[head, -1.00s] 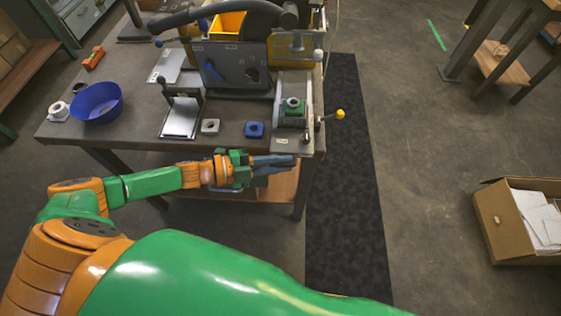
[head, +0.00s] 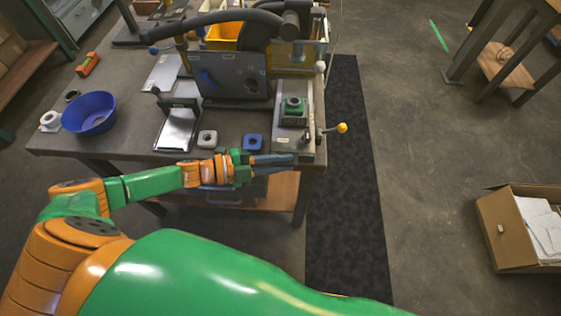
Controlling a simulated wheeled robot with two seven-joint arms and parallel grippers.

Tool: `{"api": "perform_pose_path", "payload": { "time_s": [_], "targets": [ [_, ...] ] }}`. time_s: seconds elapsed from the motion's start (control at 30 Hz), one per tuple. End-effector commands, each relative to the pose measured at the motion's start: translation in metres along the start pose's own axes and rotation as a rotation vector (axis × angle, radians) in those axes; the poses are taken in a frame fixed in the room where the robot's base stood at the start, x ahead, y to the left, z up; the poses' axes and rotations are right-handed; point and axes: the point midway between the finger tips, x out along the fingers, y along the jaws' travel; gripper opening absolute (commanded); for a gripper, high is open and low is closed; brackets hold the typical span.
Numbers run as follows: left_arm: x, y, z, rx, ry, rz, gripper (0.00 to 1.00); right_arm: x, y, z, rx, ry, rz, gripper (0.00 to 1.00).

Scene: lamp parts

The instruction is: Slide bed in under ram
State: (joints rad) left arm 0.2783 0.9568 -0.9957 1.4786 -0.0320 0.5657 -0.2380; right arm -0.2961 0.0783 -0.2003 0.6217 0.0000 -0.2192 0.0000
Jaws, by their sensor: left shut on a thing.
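The bed (head: 305,136) is a grey sliding plate at the right end of the bench, carrying a dark block with a green round part (head: 294,106) on top. The press (head: 232,85) stands behind, with a dark front panel. What seems to be its ram (head: 299,50) is behind the bed's green part, small and hard to make out. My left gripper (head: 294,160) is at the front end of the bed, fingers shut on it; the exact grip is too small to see. My right gripper is not in view.
A lever with a yellow ball (head: 342,127) sticks out right of the bed. An open carton (head: 515,235) stands on the floor at right.

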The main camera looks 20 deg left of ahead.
Motion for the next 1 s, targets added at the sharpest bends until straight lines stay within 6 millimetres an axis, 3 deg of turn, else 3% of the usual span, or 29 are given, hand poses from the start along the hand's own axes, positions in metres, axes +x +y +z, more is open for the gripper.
{"api": "perform_pose_path", "payload": {
  "time_s": [0.03, 0.07, 0.13, 0.47, 0.8, 1.0],
  "targets": [
    [-0.001, 0.006, 0.003, -0.002, -0.009, 0.012, 0.00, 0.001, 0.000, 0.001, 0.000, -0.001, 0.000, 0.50],
    [-0.001, 0.006, 0.003, -0.002, -0.009, 0.012, 0.26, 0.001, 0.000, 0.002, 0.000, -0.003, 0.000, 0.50],
    [-0.001, 0.005, 0.002, -0.002, -0.008, 0.011, 0.44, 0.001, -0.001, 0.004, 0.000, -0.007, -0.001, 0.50],
    [-0.004, 0.005, 0.002, -0.002, -0.007, 0.008, 0.46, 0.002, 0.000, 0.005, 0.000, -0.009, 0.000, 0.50],
    [-0.066, 0.006, 0.004, -0.004, -0.009, 0.013, 0.46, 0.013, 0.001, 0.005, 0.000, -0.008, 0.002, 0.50],
    [-0.071, 0.004, 0.003, -0.003, -0.006, 0.009, 0.46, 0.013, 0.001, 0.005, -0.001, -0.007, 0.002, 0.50]
  ]
}}
